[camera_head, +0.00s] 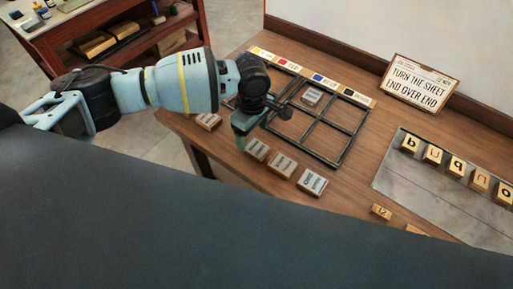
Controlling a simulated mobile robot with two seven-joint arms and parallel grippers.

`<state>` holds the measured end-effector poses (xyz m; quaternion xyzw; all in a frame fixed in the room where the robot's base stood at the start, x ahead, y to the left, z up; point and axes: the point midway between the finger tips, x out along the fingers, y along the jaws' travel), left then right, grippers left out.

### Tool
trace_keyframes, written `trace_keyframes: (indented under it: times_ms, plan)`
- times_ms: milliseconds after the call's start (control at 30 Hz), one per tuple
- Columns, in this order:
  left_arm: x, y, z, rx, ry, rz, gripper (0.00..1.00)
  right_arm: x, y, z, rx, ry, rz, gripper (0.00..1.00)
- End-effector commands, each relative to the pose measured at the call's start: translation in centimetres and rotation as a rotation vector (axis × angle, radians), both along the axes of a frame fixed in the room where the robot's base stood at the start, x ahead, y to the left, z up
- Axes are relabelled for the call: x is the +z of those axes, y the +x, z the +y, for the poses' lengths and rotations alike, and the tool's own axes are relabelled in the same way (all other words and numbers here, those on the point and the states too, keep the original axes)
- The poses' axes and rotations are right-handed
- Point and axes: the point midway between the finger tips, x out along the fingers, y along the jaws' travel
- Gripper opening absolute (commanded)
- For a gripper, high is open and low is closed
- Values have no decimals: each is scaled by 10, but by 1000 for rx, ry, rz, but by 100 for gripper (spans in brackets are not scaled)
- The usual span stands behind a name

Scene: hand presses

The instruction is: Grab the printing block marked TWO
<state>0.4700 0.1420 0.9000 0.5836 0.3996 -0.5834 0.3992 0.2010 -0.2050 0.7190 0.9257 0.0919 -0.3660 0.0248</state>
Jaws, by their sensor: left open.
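Several grey-topped printing blocks lie in a row along the near edge of the wooden table: one at the left (208,121), then one just by my gripper (256,149), a middle one (283,165) and a right one (312,182). Another block (312,96) sits inside the dark grid frame (338,131). Their lettering is too small to read surely, so I cannot tell which is marked TWO. My left gripper (248,128) is open, pointing down at the frame's near left side, just behind the row of blocks. It hides part of the frame. My right gripper is not in view.
Coloured swatch cards (325,82) line the frame's far side. A sign (420,83) reads "TURN THE SHEET END OVER END". A grey plate (408,185) at right bears several letter blocks. Small wooden blocks (381,211) lie near the front edge. A side bench (110,35) stands upper left.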

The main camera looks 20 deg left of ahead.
Motion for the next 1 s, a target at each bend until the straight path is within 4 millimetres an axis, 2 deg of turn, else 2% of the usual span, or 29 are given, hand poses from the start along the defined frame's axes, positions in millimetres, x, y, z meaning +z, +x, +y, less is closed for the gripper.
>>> trace_keyframes:
  times_ms: [67, 267, 600, 933, 1000]
  plan:
    - [-10, 0, 0, 0, 0, 3, 76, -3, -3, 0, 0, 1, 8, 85]
    - [-14, 1, 0, -1, 0, 1, 76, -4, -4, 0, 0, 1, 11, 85]
    - [-58, 8, 1, -2, 0, 4, 76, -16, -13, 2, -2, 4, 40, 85]
    - [-62, 8, 1, -2, 0, 0, 76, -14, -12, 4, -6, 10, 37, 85]
    - [-62, 8, 1, -2, 0, 0, 68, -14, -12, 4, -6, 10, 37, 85]
